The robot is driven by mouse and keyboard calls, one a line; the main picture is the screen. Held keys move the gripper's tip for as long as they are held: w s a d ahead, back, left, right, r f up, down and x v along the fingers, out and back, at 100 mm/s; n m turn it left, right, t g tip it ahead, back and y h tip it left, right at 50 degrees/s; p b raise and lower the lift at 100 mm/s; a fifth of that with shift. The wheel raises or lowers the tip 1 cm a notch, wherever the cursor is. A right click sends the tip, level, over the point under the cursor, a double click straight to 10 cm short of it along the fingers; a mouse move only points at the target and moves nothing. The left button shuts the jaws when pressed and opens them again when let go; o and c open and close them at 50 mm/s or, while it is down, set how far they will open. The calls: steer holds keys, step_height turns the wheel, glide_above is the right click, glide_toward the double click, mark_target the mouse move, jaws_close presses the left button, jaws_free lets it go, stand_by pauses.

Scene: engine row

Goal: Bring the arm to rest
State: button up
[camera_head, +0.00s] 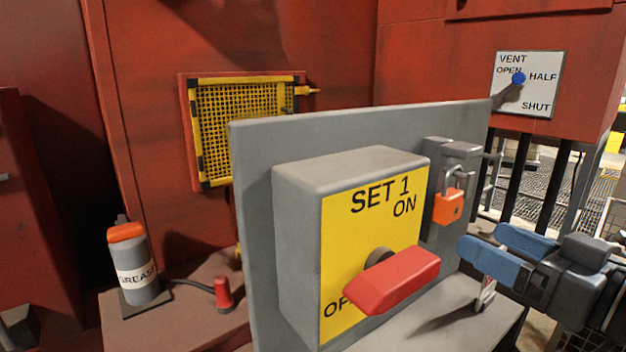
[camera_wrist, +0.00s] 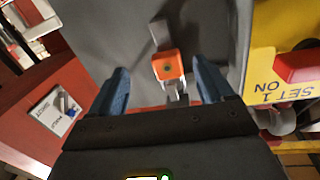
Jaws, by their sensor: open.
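My gripper (camera_head: 478,246) is at the right in the head view. Its two blue fingers are apart, with nothing seen held between them. In the wrist view, an orange padlock (camera_wrist: 168,66) shows between and beyond the open fingers (camera_wrist: 162,76). In the head view the padlock (camera_head: 448,206) hangs shackle-up from a grey bracket (camera_head: 455,152) on the panel, left of and above the fingers, apart from them. A small silvery item (camera_head: 486,292) shows below the fingers; I cannot tell what it is.
A grey panel (camera_head: 255,200) carries the yellow SET 1 switch box (camera_head: 345,215) with a protruding red handle (camera_head: 395,280). A vent plate (camera_head: 540,95) is at upper right. A grease canister (camera_head: 138,265) stands at left, beside a yellow mesh guard (camera_head: 245,130). Railings stand behind my gripper.

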steer(key=s+f+m+h, duration=0.65)
steer(key=s+f, duration=0.85)
steer(key=f, duration=0.5)
steer(key=s+a+n+g+h, duration=0.1)
steer(key=s+a+n, duration=0.1)
steer(key=s, duration=1.9)
steer(key=shift+a+r, duration=0.3)
steer(key=shift+a, duration=0.05)
steer(key=shift+h, duration=0.25)
steer(key=shift+c, duration=0.3)
